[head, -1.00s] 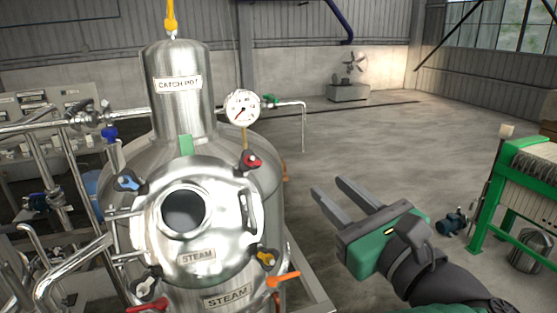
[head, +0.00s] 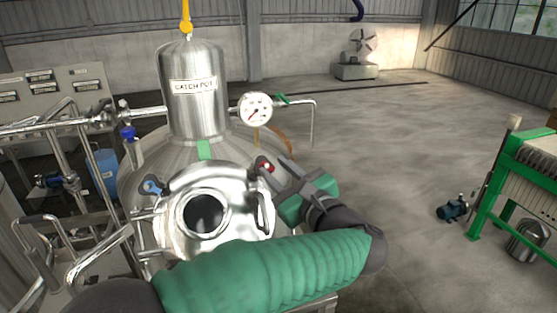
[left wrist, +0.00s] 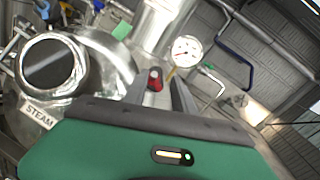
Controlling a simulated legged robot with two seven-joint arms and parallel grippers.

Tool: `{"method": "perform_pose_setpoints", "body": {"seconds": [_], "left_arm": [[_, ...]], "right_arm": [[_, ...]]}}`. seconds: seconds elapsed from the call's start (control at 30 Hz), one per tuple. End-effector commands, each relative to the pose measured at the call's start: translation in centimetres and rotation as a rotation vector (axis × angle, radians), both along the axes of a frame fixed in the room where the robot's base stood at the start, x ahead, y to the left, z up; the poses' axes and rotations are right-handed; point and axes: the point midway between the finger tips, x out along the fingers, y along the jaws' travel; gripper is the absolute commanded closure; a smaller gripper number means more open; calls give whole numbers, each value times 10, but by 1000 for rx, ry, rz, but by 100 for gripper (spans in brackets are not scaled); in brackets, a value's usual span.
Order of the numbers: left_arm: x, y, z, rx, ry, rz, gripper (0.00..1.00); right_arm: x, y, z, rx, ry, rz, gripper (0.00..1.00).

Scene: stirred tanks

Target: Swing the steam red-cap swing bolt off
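The steam hatch is a round steel cover with a dark sight glass (head: 205,214) on the front of the vessel. Its red-cap swing bolt (head: 265,166) is at the upper right of the rim and stands up. In the left wrist view the red cap (left wrist: 155,79) shows between the two fingers. My left gripper (head: 271,168) is at this bolt, its fingers open on either side of the cap; contact cannot be told. A blue-cap bolt (head: 153,187) is at the upper left of the rim. My arm hides the lower hatch. My right gripper is not in view.
The catch pot (head: 193,105) rises behind the hatch, with a pressure gauge (head: 255,109) and bent pipe to its right. A hatch handle (head: 262,212) is close below the gripper. Pipework crowds the left. Floor at the right is open before a green-framed press (head: 490,200).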

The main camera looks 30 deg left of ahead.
Motion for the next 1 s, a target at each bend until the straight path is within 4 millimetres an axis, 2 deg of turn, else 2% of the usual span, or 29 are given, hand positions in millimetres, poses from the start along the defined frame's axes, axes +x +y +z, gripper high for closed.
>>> {"method": "perform_pose_setpoints", "body": {"seconds": [0.1,0.27,0.5,0.53,1.0], "left_arm": [[1,6,-1,-3,1,2,68],[0,4,-1,0,1,4,67],[1,0,-1,2,1,3,99],[1,0,-1,2,2,4,100],[1,-1,-3,0,6,0,100]], "right_arm": [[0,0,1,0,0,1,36],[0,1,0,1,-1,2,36],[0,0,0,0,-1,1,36],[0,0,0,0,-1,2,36],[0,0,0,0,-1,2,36]]}}
